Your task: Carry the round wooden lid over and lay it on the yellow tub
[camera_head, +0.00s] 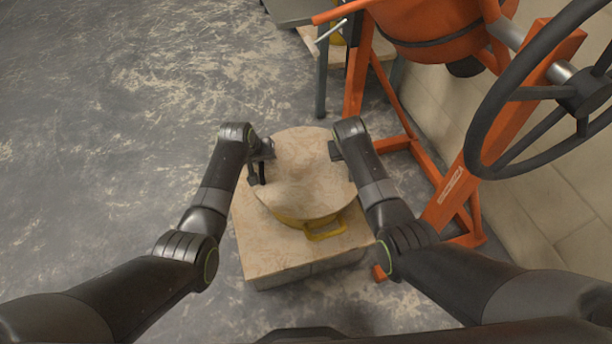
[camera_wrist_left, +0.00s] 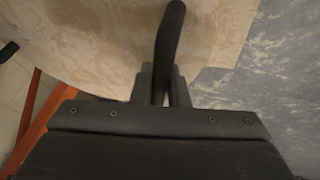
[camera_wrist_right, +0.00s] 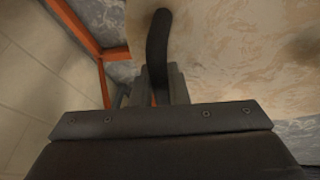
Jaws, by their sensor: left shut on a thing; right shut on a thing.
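The round wooden lid (camera_head: 303,170), pale and mottled, lies over the yellow tub (camera_head: 290,220), covering nearly all of it. Only the tub's near wall and its front handle (camera_head: 326,232) show. Whether the lid touches the rim I cannot tell. My left gripper (camera_head: 259,172) is at the lid's left edge, shut on a dark curved handle (camera_wrist_left: 170,40). My right gripper (camera_head: 337,150) is at the right edge, shut on a similar dark handle (camera_wrist_right: 157,45). The lid looks about level and fills much of both wrist views (camera_wrist_left: 95,40), (camera_wrist_right: 230,50).
The tub stands on a pale block (camera_head: 270,258) on the grey floor. An orange mixer with a frame (camera_head: 455,195) and a black handwheel (camera_head: 490,110) stands close on the right, by a tiled wall. A table (camera_head: 290,12) is at the back. The left floor is clear.

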